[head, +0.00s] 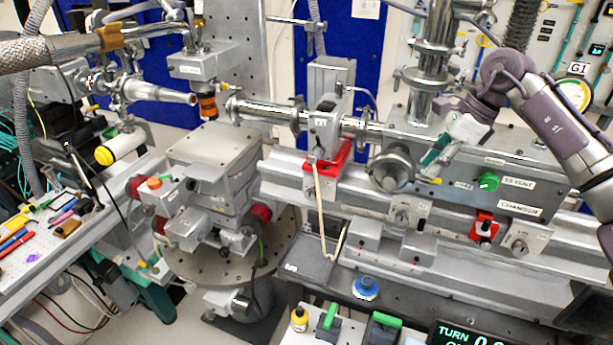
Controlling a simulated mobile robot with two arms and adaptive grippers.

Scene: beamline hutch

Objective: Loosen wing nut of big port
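The chamber (470,172) is a long grey metal box at the right, with labels on its front. A round metal port (391,170) sticks out from its left end; it looks like the big port, but I cannot make out its wing nut clearly. My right gripper (428,162) comes in from the upper right, with teal fingers pointing down and left. It is in front of the chamber, just right of the round port, apparently apart from it. Whether its fingers are open or shut is not clear. My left gripper is not in view.
A green knob (488,181) and a red-backed knob (484,228) are on the chamber side and rail. A red clamp (327,172) with a hanging cream strap stands left of the port. A vertical steel pipe (430,65) rises behind the gripper. A tool bench (60,225) stands at left.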

